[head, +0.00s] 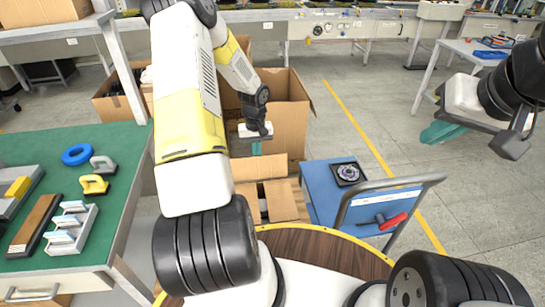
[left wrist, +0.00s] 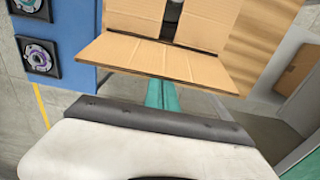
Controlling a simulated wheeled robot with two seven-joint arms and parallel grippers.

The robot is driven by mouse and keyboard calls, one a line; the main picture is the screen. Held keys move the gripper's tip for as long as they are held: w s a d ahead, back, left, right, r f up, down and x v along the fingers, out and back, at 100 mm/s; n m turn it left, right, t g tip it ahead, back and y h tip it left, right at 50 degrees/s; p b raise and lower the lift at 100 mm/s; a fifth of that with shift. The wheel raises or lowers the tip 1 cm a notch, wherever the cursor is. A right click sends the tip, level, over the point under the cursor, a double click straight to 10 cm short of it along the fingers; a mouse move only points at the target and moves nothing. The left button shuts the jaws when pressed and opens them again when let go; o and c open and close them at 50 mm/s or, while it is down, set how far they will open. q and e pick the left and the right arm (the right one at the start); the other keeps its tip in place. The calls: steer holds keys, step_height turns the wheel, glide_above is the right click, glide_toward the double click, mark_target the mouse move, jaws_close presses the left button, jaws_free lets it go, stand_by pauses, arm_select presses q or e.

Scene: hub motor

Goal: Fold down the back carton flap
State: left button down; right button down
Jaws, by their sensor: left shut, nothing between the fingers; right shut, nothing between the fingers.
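The carton (head: 280,201) stands open-topped below my left arm, with its two side flaps lying inward and a dark gap between them. Its back flap (head: 259,166) stands up at the far edge; in the left wrist view the same flap (left wrist: 155,63) slants outward toward the gripper. My left gripper (head: 256,149), with teal fingers, is shut and empty just behind this flap; the fingers also show in the left wrist view (left wrist: 165,94) at the flap's edge. I cannot tell whether they touch. My right gripper (head: 442,133) is shut and empty, far to the right in the air.
Larger open cartons (head: 285,115) stand behind my left gripper. A blue cart (head: 325,200) to the right carries a round motor part (head: 348,173) and a red-handled tool (head: 391,221). A green workbench (head: 110,210) stands left. Floor right of the cart is clear.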

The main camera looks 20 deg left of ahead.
mark_target(259, 164)
arm_select(q)
steer(key=shift+s+d+f, duration=0.1)
steer(key=shift+s+d, duration=0.25)
steer(key=shift+s, duration=0.35)
steer(key=shift+s+d+f, duration=0.1)
steer(key=shift+s+d, duration=0.25)
steer(key=shift+s, duration=0.4)
steer(key=shift+s+d, duration=0.35)
steer(key=shift+s, duration=0.35)
steer(key=shift+s+d+r, duration=0.1)
steer(key=shift+s+d, duration=0.3)
steer(key=shift+s, duration=0.45)
steer(key=shift+s+d, duration=0.45)
steer(key=shift+s, duration=0.45)
steer(key=shift+s+d+r, duration=0.1)
steer(key=shift+s+d, duration=0.3)
steer(key=shift+s, duration=0.45)
steer(key=shift+f, duration=0.1)
steer(key=shift+f, duration=2.5)
step_height(259, 164, up, 9)
